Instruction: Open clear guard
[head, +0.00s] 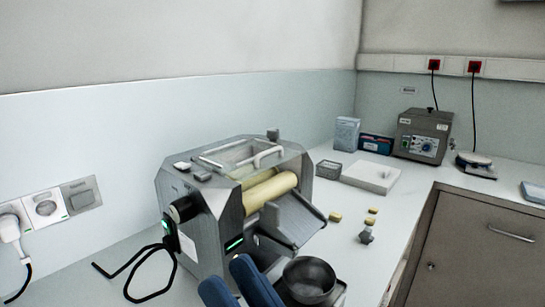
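The grey metal roller mill (205,225) stands on the counter near the middle of the head view. Its clear guard (238,153) lies flat in the top of the housing and looks shut. A pale curved handle (268,154) sits at the guard's right side. A cream-coloured roller (270,190) shows below it, above a sloping metal apron (290,220).
A black cable (150,262) loops at left. Small yellow-topped items (367,232) stand right of the mill.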

